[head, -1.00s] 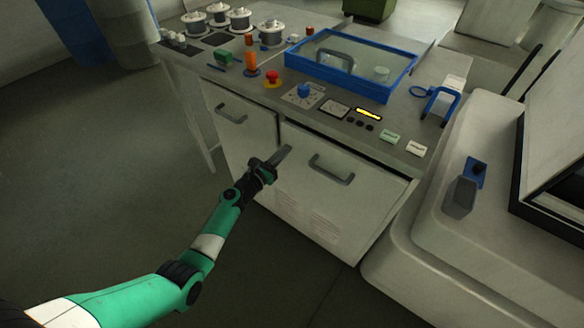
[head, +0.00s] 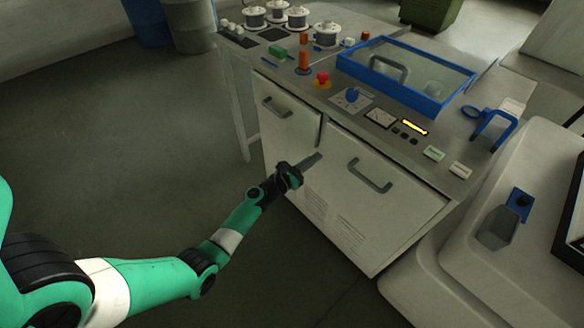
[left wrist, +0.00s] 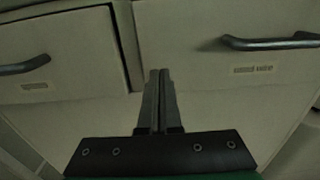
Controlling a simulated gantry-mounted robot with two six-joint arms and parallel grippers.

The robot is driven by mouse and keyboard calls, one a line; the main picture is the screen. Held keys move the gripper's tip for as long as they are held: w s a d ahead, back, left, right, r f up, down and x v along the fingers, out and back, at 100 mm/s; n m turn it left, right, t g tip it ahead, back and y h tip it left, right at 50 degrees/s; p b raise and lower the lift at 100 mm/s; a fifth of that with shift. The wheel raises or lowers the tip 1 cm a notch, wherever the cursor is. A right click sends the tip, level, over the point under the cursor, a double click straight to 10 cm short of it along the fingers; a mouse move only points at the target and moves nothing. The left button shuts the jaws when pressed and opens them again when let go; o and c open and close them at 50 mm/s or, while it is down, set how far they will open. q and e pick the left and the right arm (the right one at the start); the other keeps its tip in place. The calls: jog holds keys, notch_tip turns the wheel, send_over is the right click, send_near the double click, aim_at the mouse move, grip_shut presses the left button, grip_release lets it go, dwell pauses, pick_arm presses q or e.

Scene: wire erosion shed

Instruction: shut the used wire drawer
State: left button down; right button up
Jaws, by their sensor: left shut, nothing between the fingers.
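The pale cabinet has two drawer fronts with grey bar handles: a left front (head: 284,125) and a wider right front (head: 375,205). Both also show in the left wrist view, left (left wrist: 65,55) and right (left wrist: 215,90). My left gripper (head: 317,158) is shut and empty, before the seam between the fronts, below handle height. Its closed fingers (left wrist: 159,75) point at the seam. Contact is unclear. My right gripper is not in view.
The worktop above carries a blue-framed glass lid (head: 405,75), a red emergency button (head: 322,78), a blue knob (head: 352,95) and several wire spools (head: 326,34). A pale rounded machine (head: 480,240) stands close on the right. Open floor (head: 130,150) lies to the left.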

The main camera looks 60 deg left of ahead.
pick_arm(q)
jog(key=p+v, duration=0.2)
jog(key=v, duration=0.7)
jog(key=shift+s, duration=0.1)
